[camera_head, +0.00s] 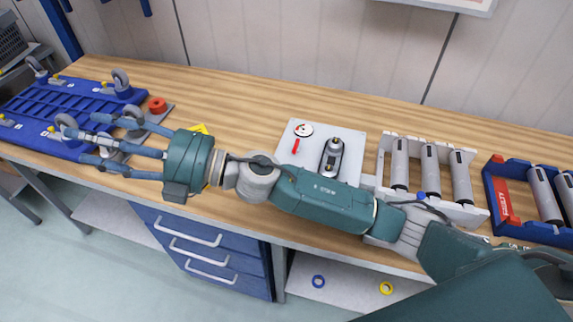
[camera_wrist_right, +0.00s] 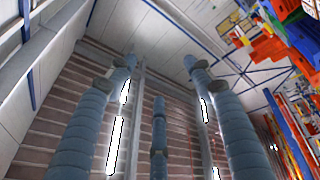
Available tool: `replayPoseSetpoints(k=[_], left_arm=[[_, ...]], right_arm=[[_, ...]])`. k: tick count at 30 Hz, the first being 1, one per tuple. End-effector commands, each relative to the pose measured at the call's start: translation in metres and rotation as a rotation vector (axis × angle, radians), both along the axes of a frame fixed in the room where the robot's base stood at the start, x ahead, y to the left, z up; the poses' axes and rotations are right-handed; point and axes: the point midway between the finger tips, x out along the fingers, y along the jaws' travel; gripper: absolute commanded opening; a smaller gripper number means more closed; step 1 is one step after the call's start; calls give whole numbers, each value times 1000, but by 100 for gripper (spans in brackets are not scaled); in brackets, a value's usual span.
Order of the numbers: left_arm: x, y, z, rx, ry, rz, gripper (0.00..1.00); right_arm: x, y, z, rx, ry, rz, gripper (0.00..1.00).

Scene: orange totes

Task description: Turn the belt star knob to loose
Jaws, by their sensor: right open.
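A white plate (camera_head: 352,139) lies on the bench behind my right forearm. My left gripper is out of view.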

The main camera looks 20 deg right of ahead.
Motion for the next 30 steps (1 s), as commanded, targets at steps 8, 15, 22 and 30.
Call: replayPoseSetpoints(k=[8,15,22,30], left_arm=[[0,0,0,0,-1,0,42],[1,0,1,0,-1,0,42],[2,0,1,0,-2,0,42],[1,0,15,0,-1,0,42]], right_arm=[[-27,-24,-143,-812,-341,488,52],[56,-230,-198,-1590,-218,575,52],[82,-337,-173,-1884,-56,527,52],[82,-346,-195,-1909,-35,528,52]])
